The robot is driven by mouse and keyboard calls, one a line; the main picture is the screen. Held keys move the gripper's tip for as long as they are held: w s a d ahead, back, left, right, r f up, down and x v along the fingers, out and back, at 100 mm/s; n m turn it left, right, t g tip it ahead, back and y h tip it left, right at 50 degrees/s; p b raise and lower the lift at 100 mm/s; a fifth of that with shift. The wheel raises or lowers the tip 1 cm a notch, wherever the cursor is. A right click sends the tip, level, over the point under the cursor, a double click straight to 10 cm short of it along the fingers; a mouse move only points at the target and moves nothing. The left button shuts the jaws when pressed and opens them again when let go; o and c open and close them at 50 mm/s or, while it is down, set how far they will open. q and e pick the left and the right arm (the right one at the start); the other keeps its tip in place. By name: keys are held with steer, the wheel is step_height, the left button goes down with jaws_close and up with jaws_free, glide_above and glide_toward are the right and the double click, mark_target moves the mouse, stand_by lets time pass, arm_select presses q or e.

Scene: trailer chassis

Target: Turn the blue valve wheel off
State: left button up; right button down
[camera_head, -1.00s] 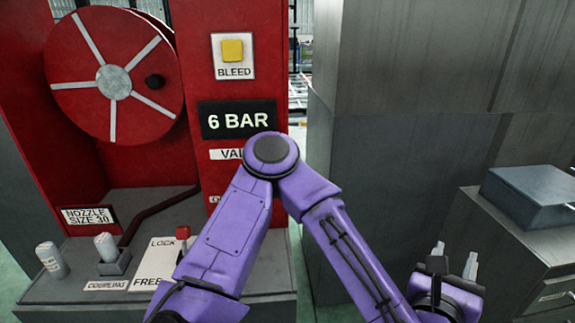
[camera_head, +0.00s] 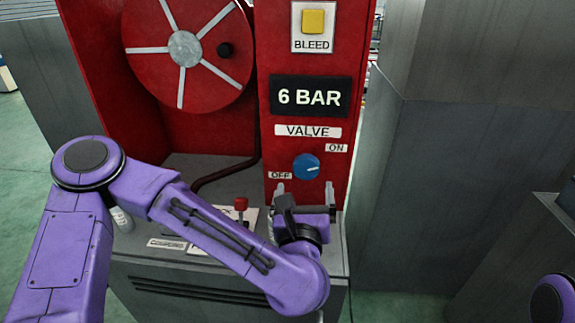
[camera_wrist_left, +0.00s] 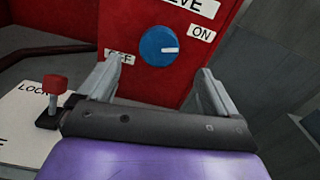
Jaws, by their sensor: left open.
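The blue valve wheel (camera_head: 306,167) is a round knob on the red panel, between an OFF label at its lower left and an ON label at its upper right. In the left wrist view the wheel (camera_wrist_left: 157,45) shows a white mark pointing right, on the ON side. My left gripper (camera_head: 304,191) is open and empty, just below and in front of the wheel. In the left wrist view its two fingers (camera_wrist_left: 157,82) stand apart to either side below the wheel, not closed on it. My right gripper is out of view.
A 6 BAR display (camera_head: 309,96) and a yellow BLEED button (camera_head: 313,22) are above. A red lock lever (camera_head: 240,204) stands left of my left gripper. A red hose reel (camera_head: 188,52) is at the left. Grey cabinets (camera_head: 440,190) stand at the right.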

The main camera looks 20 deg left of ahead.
mark_target(306, 170)
arm_select(q)
steer(key=p+x, duration=0.3)
steer(key=x, duration=0.5)
steer(key=shift+w+a, duration=0.2)
steer(key=shift+w, duration=0.45)
steer(key=shift+f, duration=0.1)
steer(key=c, duration=1)
